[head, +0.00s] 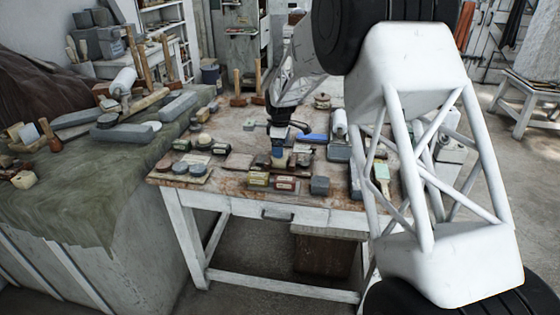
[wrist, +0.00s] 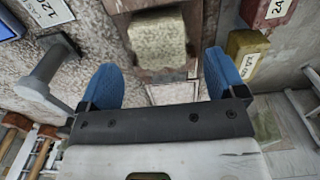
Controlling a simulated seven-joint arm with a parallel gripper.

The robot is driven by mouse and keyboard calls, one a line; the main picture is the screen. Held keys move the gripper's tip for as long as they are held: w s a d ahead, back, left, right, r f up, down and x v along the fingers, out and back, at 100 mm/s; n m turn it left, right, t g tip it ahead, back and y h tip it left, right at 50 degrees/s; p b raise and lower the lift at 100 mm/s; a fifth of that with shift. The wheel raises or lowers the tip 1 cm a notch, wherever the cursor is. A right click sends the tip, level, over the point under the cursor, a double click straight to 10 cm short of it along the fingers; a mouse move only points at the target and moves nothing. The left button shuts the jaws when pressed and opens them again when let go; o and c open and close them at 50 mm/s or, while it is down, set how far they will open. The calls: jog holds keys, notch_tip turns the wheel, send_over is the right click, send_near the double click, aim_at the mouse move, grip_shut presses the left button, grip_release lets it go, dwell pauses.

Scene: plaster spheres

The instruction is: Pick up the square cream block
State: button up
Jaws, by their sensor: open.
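The square cream block (wrist: 159,45) sits on a small brown wooden board (wrist: 118,5) in the wrist view. Its top is rough and speckled. My gripper (wrist: 162,80) is open and empty, with a blue finger to either side below the block in that picture. The block lies ahead of the gap between the fingers, not between them. In the head view my gripper (head: 278,146) points down over the worktable, and a pale part of the cream block (head: 280,159) shows just under it. My arm and the fingers partly hide it there.
In the wrist view, a yellow labelled block (wrist: 246,48) and a red labelled block (wrist: 270,10) stand to the right. A grey-headed tool (wrist: 48,70) lies left. In the head view, a grey block (head: 319,186) and round discs (head: 188,170) stand near the table's (head: 222,187) front edge.

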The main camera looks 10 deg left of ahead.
jog(key=shift+f, duration=2.6)
jog(key=c, duration=1.2)
jog(key=shift+r, duration=0.1)
jog(key=shift+r, duration=0.7)
notch_tip(320, 180, up, 2)
jog(key=shift+w+r, duration=0.1)
jog(key=s+d, duration=0.2)
jog(key=s, duration=0.3)
jog(key=s+d, duration=0.2)
jog(key=s, duration=0.3)
jog(key=s+d+r, duration=0.1)
jog(key=s+d, duration=0.1)
jog(key=s, duration=0.3)
jog(key=shift+r, duration=0.1)
jog(key=shift+a, duration=0.1)
